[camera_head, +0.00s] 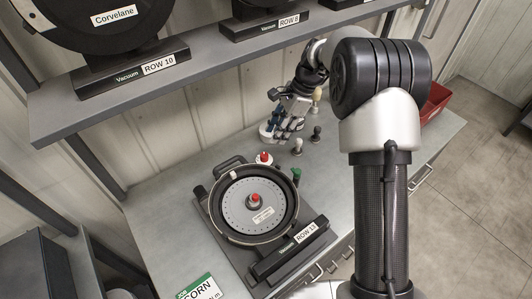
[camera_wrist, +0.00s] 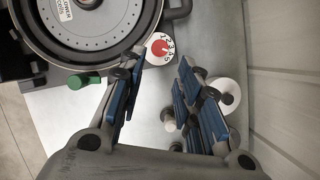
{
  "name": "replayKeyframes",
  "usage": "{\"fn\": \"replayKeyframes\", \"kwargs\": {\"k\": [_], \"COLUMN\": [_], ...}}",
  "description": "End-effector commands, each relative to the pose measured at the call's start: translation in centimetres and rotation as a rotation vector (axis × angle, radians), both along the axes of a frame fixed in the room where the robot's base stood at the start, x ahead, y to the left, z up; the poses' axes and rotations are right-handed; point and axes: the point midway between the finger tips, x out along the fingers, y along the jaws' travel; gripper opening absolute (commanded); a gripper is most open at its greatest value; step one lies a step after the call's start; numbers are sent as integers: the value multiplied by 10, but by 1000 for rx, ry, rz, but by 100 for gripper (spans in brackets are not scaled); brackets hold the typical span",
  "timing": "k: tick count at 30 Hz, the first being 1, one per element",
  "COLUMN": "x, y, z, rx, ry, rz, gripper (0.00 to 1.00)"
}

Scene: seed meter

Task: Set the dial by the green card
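The green-headed white card (camera_head: 200,290) lies on the bench at the bottom edge of the head view; it reads "JOB CORN" and its lower part is cut off. The dial (camera_head: 264,158), white with a red knob, sits at the meter's far edge. In the wrist view the dial (camera_wrist: 160,49) shows numbers 1 to 5; I cannot tell its exact setting. My gripper (camera_head: 276,130) is open over the bench beyond the dial.
A green knob (camera_head: 296,174) stands right of the dial. Several small knobbed pieces, such as a grey one (camera_head: 297,147), stand near my gripper. A shelf (camera_head: 200,62) with other meters overhangs behind. A red bin (camera_head: 435,102) is at the bench's far right.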

Motion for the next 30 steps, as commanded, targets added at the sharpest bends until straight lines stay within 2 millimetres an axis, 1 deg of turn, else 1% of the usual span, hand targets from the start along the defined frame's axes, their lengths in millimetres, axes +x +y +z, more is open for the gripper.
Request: {"fn": "replayKeyframes", "kwargs": {"k": [1,6,9,13,18,26,27,30], "x": [-2,-5,-6,-7,-8,-8,-8,-8], "y": [5,19,26,32,36,36,36,36], "z": [-13,-47,-63,-79,-88,-89,-89,-89], "rx": [0,-1,0,0,-1,-1,-1,-1], "ry": [3,3,2,0,0,-1,-1,-1], "rz": [2,3,3,2,2,2,2,2], "gripper": [31,31,31,31,31,31,31,24]}}
